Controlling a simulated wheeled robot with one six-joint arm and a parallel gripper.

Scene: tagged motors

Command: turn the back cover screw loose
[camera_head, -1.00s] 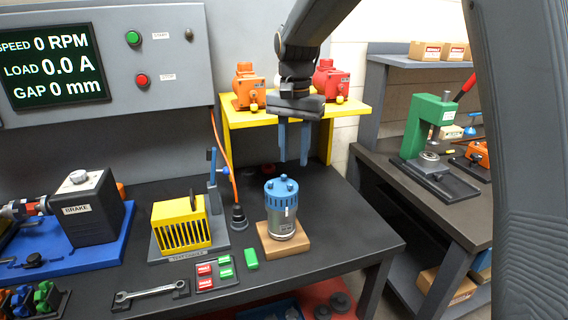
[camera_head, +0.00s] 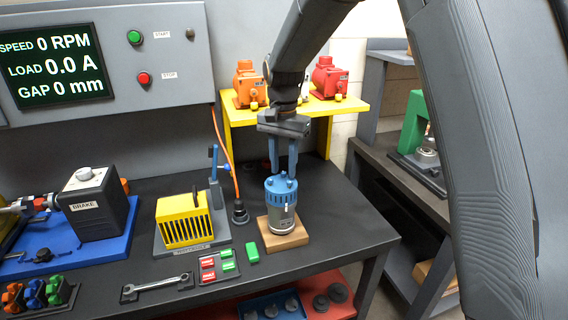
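The motor (camera_head: 282,209) stands upright on a wooden block (camera_head: 298,238) on the dark bench, with its blue back cover (camera_head: 280,188) on top. Small blue knobs or screw heads show on the cover. My gripper (camera_head: 282,174) points straight down with its two blue fingers at the top of the cover. The fingers are a little apart, one on each side of the cover's top middle. Whether they touch a screw or hold one is too small to tell.
A yellow test cradle (camera_head: 183,226) and a black socket with an orange cable (camera_head: 239,212) stand left of the motor. A wrench (camera_head: 158,285) and red and green tags (camera_head: 208,268) lie in front. A yellow shelf (camera_head: 318,108) with orange and red motors is behind.

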